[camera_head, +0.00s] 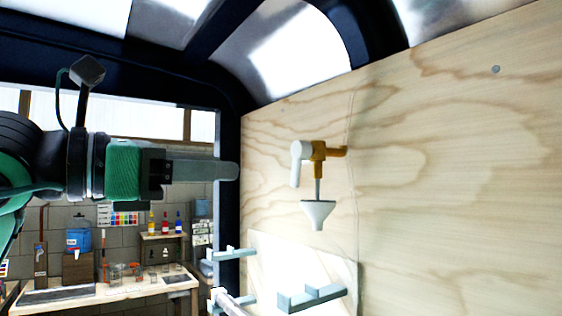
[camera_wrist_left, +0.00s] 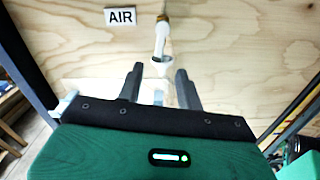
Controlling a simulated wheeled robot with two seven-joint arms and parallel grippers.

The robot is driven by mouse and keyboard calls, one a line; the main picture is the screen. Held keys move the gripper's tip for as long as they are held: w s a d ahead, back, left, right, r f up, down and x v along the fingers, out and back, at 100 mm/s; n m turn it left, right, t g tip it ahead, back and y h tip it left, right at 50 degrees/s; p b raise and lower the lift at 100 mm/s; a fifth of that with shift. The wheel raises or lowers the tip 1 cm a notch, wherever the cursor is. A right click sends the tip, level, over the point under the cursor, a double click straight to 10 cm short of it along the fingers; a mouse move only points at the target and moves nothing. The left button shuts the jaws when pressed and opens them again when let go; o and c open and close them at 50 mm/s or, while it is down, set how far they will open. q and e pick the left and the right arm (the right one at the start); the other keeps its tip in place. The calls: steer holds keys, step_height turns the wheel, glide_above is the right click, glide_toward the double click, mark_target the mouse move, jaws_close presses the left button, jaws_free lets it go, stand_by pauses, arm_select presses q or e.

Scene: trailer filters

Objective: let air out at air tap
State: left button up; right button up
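The air tap (camera_head: 319,152) is a brass fitting on the plywood wall. Its white lever (camera_head: 297,166) hangs down on the left side, and a pale funnel (camera_head: 318,214) sits below on a thin stem. My left gripper (camera_head: 232,170) points at the wall, left of the lever and apart from it. In the left wrist view, my left gripper (camera_wrist_left: 160,69) is open and empty, its two fingers spread. The white lever (camera_wrist_left: 161,42) shows ahead between the fingertips, in front of the funnel (camera_wrist_left: 162,66). My right gripper is not in view.
An AIR label (camera_wrist_left: 120,17) is on the plywood wall (camera_head: 440,180) beside the tap. Grey brackets (camera_head: 312,298) stick out below the funnel near a white panel. A dark frame post (camera_head: 229,130) stands behind my left fingers. A workbench (camera_head: 110,290) is farther back.

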mark_target(293, 170)
arm_select(q)
steer(key=p+x, duration=0.4)
steer(key=x, duration=0.6)
steer(key=shift+r, duration=0.15)
steer(key=shift+w+d, duration=0.25)
steer(key=shift+d, duration=0.1)
steer(key=shift+f, duration=0.2)
jaws_close()
